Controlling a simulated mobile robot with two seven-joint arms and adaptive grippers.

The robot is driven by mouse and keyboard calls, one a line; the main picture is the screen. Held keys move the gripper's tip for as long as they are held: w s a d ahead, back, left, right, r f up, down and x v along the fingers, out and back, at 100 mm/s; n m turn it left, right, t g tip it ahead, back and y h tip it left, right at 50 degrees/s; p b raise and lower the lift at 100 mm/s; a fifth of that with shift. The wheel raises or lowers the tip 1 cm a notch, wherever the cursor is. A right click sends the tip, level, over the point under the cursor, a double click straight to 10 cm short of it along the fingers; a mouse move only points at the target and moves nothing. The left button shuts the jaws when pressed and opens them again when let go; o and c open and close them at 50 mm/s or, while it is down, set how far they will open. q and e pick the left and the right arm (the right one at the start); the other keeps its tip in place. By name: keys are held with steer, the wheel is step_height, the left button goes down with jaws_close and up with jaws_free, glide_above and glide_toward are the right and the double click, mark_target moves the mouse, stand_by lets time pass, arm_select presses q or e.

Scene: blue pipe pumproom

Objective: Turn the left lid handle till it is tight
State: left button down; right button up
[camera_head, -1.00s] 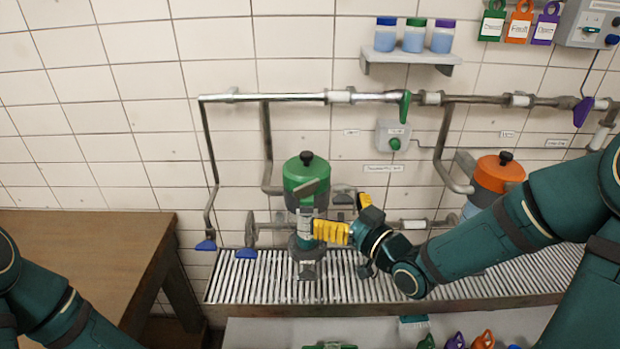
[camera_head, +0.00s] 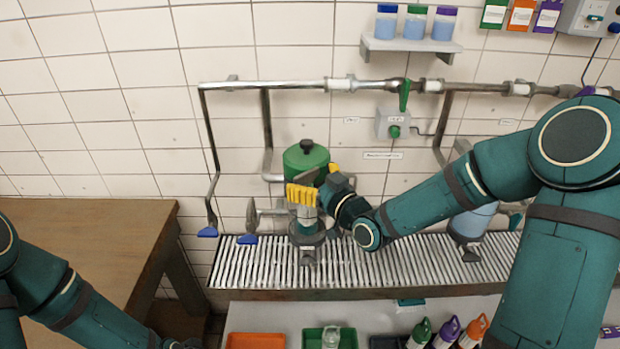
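The left vessel has a green lid (camera_head: 304,158) with a black knob on top and stands over the slatted drain. Its grey lid handle (camera_head: 321,178) shows as a small slanted bar at the lid's front, partly hidden by my gripper. My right gripper (camera_head: 311,181) reaches in from the right at this handle. One yellow finger is in front and the other is behind to the right. The fingers are apart, with the handle seemingly between them; I cannot tell whether they touch it. My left arm is at the lower left, and its gripper is out of the frame.
Pipes (camera_head: 290,86) run along the tiled wall, with a green valve lever (camera_head: 404,95) above. A wooden table (camera_head: 85,245) stands at left. Trays and colored bottles (camera_head: 447,332) are along the front.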

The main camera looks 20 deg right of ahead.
steer(key=shift+s, duration=0.1)
steer(key=c, duration=0.9)
steer(key=shift+o, duration=0.2)
steer(key=shift+r, duration=0.1)
steer(key=shift+m+h+b, duration=0.3)
steer(key=shift+h+b, duration=0.2)
steer(key=shift+b, duration=0.35)
steer(key=m+h+b, duration=0.1)
steer(key=b, duration=0.1)
steer(key=m+t+h+b, duration=0.1)
steer(key=h+b, duration=0.1)
steer(key=m+h+b, duration=0.1)
steer(key=h+b, duration=0.1)
steer(key=shift+a+f+m, duration=0.2)
steer(key=shift+a+m, duration=0.1)
steer(key=shift+a, duration=0.05)
steer(key=m+h+b, duration=0.1)
steer(key=h, duration=0.2)
steer(key=shift+m+b, duration=0.35)
steer(key=shift+m, duration=0.05)
steer(key=shift+r+m+h+b, duration=0.1)
steer(key=shift+m+h+b, duration=0.2)
steer(key=shift+m+h, duration=0.8)
steer(key=shift+h, duration=0.4)
